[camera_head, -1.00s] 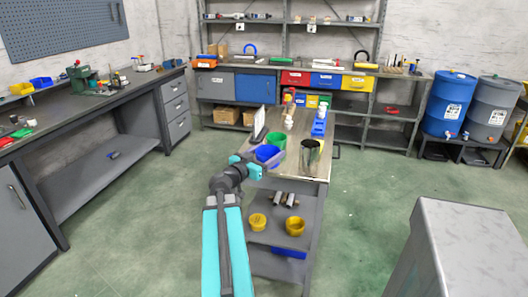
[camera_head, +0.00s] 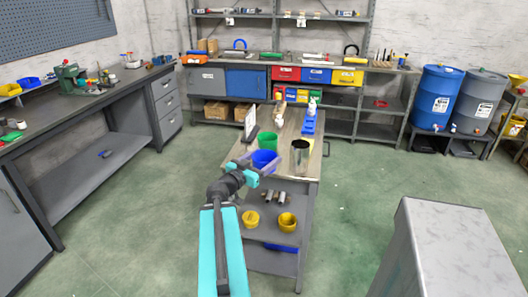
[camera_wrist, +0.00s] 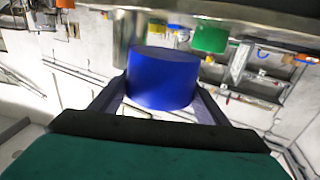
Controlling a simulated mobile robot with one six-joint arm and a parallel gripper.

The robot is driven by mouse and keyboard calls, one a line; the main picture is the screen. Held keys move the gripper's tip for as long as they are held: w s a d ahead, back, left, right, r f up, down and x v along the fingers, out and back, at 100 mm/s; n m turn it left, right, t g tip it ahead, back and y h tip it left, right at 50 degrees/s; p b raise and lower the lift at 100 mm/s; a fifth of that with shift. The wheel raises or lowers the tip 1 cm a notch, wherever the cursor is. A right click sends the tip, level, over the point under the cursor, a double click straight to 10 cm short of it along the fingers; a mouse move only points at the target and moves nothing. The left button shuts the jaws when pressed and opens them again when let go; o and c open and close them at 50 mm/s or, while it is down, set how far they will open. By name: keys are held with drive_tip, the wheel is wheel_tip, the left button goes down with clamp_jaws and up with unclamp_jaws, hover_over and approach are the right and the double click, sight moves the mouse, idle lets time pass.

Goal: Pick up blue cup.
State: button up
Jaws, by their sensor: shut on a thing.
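The blue cup (camera_head: 264,158) is at the near end of the narrow workbench (camera_head: 289,171) in the head view. In the wrist view the blue cup (camera_wrist: 163,78) fills the space between my two fingers. My gripper (camera_head: 259,168) is shut on it, with one finger on each side. The fingers partly cover the cup in the head view. I cannot tell for sure whether its base is clear of the bench top.
A green cup (camera_head: 267,142) stands just behind the blue cup, and a shiny metal cylinder (camera_head: 300,154) stands to its right. A white upright panel (camera_head: 250,124) is at the left bench edge. Yellow pots (camera_head: 287,222) sit on the shelf below.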

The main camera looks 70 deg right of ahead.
drive_tip(key=shift+s+a+r+p, duration=0.3)
drive_tip(key=shift+s+a+p, duration=0.15)
drive_tip(key=shift+p, duration=2.85)
drive_tip(key=shift+s+a+f+p, duration=0.2)
drive_tip(key=shift+a+p, duration=0.15)
drive_tip(key=shift+p, duration=1.05)
